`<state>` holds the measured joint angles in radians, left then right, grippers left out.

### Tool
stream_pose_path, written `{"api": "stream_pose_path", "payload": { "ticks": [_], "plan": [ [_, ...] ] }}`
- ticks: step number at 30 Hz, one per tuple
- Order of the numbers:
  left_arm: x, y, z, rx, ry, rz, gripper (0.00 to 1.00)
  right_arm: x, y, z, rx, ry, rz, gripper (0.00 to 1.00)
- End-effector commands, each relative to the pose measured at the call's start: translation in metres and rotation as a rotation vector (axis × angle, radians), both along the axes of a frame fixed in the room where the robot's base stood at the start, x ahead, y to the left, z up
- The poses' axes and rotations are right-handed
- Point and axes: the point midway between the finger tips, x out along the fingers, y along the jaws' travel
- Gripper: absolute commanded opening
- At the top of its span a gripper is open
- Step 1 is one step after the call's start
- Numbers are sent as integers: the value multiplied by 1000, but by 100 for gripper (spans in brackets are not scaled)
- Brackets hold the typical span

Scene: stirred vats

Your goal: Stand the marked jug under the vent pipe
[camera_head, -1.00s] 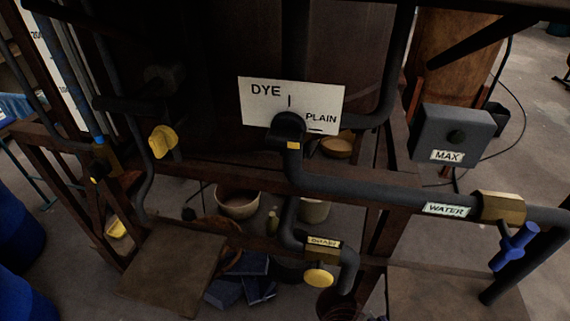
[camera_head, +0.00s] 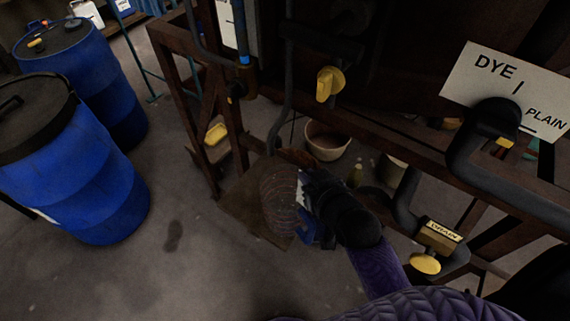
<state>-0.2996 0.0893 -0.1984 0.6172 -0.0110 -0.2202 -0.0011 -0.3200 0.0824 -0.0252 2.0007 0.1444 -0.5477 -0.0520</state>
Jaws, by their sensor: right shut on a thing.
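My right gripper (camera_head: 306,196) is shut on a brownish, see-through jug with fine lines on its wall (camera_head: 279,199). The jug is over the brown low board (camera_head: 236,207) at the frame's foot; I cannot tell whether it touches the board. A thin grey pipe (camera_head: 287,95), which may be the vent pipe, runs down beside the frame. Its lower end is near the jug's top, and I cannot tell whether it is right above the jug. No label shows on this pipe. My left gripper is not in view.
Blue drums (camera_head: 75,165) stand on the left, with open floor between them and the frame. A yellow valve handle (camera_head: 326,84), a bowl (camera_head: 327,140) and the drain valve (camera_head: 436,239) are near my right arm. The DYE/PLAIN sign (camera_head: 508,85) is at upper right.

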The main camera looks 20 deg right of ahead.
Motion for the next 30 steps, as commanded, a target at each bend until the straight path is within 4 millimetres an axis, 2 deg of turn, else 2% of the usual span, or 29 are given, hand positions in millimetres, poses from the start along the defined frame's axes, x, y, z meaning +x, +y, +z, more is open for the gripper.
{"api": "stream_pose_path", "payload": {
  "ticks": [1,3,9,11,16,26,27,30],
  "plan": [
    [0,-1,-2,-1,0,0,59,15,2,0,1,-5,-1,0],
    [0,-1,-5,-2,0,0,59,33,3,-1,1,-3,-1,0],
    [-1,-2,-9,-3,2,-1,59,70,7,-1,-1,-2,0,0],
    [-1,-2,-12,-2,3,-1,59,74,8,-6,-1,1,0,0],
    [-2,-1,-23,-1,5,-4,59,75,8,-36,-2,3,0,0],
    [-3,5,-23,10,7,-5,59,74,7,-38,-1,0,0,0],
    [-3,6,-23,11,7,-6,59,74,7,-38,-1,1,0,15],
    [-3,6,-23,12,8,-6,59,74,7,-38,-1,1,0,36]
  ]
}}
